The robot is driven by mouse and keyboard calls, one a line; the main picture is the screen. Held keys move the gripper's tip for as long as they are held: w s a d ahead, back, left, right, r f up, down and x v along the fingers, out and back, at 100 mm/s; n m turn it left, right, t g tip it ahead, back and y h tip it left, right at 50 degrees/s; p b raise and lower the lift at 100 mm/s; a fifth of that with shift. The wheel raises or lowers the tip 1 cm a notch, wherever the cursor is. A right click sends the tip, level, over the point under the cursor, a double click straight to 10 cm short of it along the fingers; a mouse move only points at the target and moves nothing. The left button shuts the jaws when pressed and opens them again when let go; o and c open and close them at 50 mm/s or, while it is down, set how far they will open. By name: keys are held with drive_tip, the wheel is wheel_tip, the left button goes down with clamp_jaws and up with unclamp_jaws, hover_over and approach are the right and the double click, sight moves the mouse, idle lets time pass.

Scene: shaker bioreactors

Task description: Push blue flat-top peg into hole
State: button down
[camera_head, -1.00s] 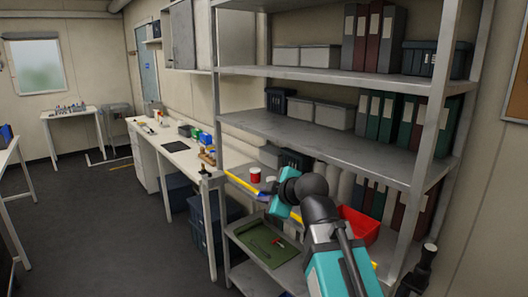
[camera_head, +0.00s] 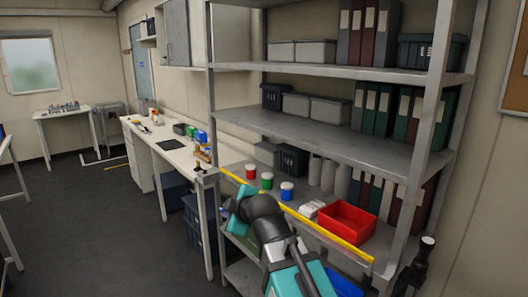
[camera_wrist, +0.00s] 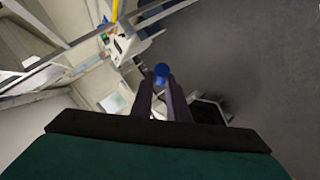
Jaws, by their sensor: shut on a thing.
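The blue peg (camera_wrist: 161,70) shows in the wrist view as a small round blue end between the tips of my gripper (camera_wrist: 159,84). My gripper is shut on it and holds it in the air; grey floor and room furniture lie far behind it. The rest of the peg is hidden by the fingers. No hole can be made out in either view.
A grey shelf rack stands at the right, with a yellow front strip (camera_head: 300,224) along a low shelf. That shelf bears a red bin (camera_head: 347,222) and red, green and blue jars. A white bench (camera_head: 165,144) runs left of it. Open floor (camera_head: 90,215) lies at the left.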

drive_tip(key=s+d+f+n+g+y+p, duration=0.1)
drive_tip(key=d+f, duration=0.3)
drive_tip(key=d, duration=0.5)
drive_tip(key=s+d+f+n+g+y+p, duration=0.1)
drive_tip(key=d+f, duration=0.3)
drive_tip(key=d, duration=0.5)
drive_tip(key=s+d+f+n+g+y+p, duration=0.1)
drive_tip(key=s+d+f+n+p, duration=0.1)
drive_tip(key=d+f, duration=0.3)
drive_tip(key=shift+s+d+n+y+p, duration=0.3)
drive_tip(key=shift+d+n, duration=0.2)
drive_tip(key=shift+d, duration=1.85)
drive_tip(key=shift+a, duration=0.1)
drive_tip(key=w+a+r+b, duration=0.2)
drive_tip(key=w+a+b, duration=0.1)
drive_tip(key=a, duration=0.5)
drive_tip(key=w+d+r+m+t+h+b, duration=0.2)
drive_tip(key=w+d+r+m+t+h, duration=0.2)
drive_tip(key=w+d+r+m+h, duration=0.4)
drive_tip(key=shift+w+d+r+m+t+h, duration=0.15)
drive_tip(key=shift+w+r+m+t+h, duration=0.4)
drive_tip(key=shift+w+m, duration=0.85)
